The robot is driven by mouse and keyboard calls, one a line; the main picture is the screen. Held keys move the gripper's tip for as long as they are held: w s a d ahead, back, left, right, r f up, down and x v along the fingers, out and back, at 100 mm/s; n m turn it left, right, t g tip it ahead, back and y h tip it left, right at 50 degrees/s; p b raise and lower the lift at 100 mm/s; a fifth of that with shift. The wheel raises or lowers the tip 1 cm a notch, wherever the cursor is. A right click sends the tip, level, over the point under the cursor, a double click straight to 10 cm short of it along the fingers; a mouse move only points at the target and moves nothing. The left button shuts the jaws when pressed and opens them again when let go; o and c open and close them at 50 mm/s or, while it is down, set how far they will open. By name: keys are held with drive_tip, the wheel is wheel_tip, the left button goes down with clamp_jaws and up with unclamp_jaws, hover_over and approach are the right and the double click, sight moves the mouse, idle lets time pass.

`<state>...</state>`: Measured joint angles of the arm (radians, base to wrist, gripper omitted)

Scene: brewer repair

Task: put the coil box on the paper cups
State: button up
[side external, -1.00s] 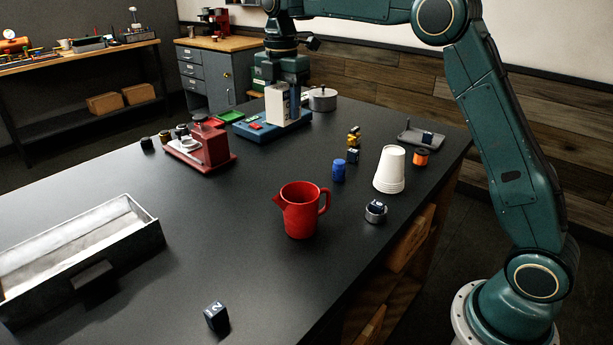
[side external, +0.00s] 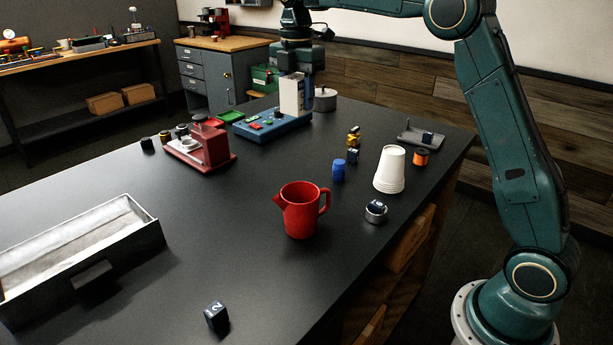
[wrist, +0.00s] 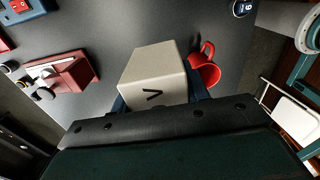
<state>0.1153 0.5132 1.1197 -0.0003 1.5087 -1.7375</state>
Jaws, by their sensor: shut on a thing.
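The coil box, a white upright box (side external: 291,96), is held in my gripper (side external: 303,82) at the far part of the table, over or just behind the blue tray. The wrist view shows the box (wrist: 155,75) close up between my gripper's fingers (wrist: 161,97), with a dark mark on the face toward the camera. The paper cups, an upside-down white stack (side external: 390,168), stand on the table to the right, nearer the side camera and well apart from the box. The cups are not clearly seen in the wrist view.
A red pitcher (side external: 300,210) stands in front of the cups. A blue cylinder (side external: 338,170), brass part (side external: 353,137) and orange spool (side external: 421,157) stand near them. A metal pot (side external: 325,99) is right of the box. The table's front middle is mostly clear.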

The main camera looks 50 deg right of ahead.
drive_tip(key=s+d+r, duration=0.6)
drive_tip(key=s+d, duration=0.2)
drive_tip(key=d, duration=0.3)
wheel_tip(320, 180, up, 4)
drive_tip(key=f, duration=0.1)
hover_over(394, 150)
drive_tip(key=shift+m, duration=0.3)
wheel_tip(394, 150, down, 15)
drive_tip(key=shift+f, duration=0.15)
drive_tip(key=shift+f, duration=2.15)
drive_tip(key=shift+f, duration=0.15)
drive_tip(key=o, duration=1.1)
